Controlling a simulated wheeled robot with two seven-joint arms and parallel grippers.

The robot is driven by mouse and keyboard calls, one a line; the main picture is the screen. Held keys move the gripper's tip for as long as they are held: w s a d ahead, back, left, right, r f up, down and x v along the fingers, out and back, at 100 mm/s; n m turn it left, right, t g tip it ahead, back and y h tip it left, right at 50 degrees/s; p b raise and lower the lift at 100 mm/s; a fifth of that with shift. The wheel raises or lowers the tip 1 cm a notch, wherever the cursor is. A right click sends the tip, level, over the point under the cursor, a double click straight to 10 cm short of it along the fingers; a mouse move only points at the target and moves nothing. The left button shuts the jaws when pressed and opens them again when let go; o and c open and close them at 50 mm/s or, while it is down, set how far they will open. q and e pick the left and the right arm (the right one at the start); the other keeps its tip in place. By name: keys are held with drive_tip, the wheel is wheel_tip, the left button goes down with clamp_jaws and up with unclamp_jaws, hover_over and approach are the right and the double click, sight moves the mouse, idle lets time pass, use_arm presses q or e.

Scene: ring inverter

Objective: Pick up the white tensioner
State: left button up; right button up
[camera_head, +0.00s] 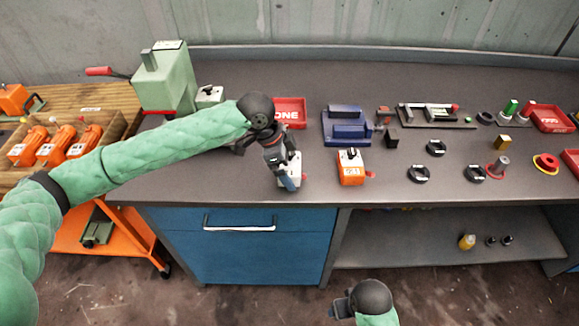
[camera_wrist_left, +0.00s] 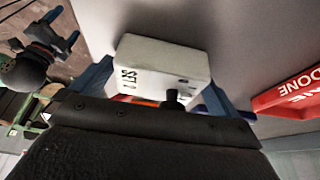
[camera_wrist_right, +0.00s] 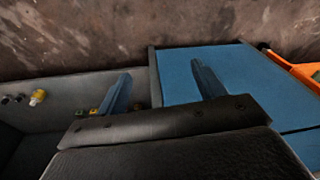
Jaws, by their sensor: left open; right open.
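The white tensioner (camera_head: 295,169) stands near the front edge of the bench, partly hidden by my left gripper. In the left wrist view the white tensioner (camera_wrist_left: 160,62) is a white box with dark lettering and a black knob, lying between the two blue fingers. My left gripper (camera_head: 285,178) is open and points down over it, one finger to each side; whether they touch it I cannot tell. My right gripper (camera_head: 338,308) is open and empty, low in front of the bench. Its blue fingers (camera_wrist_right: 162,86) show apart in the right wrist view.
An orange and white block (camera_head: 351,170) stands just right of the tensioner. The red DONE tray (camera_head: 291,108) lies behind. A blue fixture (camera_head: 346,128) and several black rings are farther right. A green press (camera_head: 166,82) stands left. A blue drawer (camera_wrist_right: 180,75) is near my right gripper.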

use_arm(q)
drive_tip(key=c, duration=1.1)
drive_tip(key=shift+r, duration=0.15)
